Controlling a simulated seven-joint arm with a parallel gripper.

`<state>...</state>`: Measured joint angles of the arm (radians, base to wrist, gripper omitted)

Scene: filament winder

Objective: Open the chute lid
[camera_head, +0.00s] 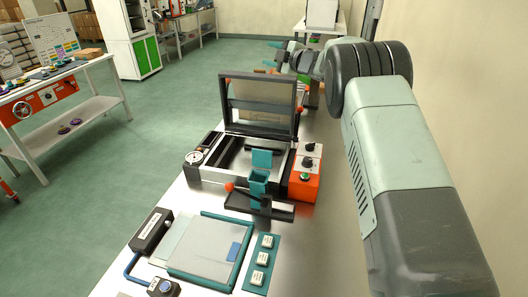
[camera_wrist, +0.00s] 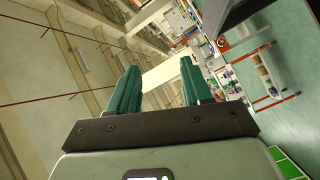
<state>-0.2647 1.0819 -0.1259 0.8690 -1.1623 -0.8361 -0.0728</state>
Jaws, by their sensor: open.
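A small teal chute (camera_head: 259,178) sits at the front of the winder machine, with a teal flap (camera_head: 262,158) standing upright just behind it. The flap looks like the chute lid, raised, but its hinge is too small to make out. My gripper (camera_head: 273,54) is far beyond the chute, above the rear part of the bench. Its two teal fingers also show in the wrist view (camera_wrist: 160,70), spread apart with nothing between them. The chute is not visible in the wrist view.
The machine's large framed cover (camera_head: 258,92) stands open between my gripper and the chute. An orange control box (camera_head: 305,185) with knobs is at the machine's right. A teal-edged tray (camera_head: 205,250) lies in front. My arm runs along the right, near the wall.

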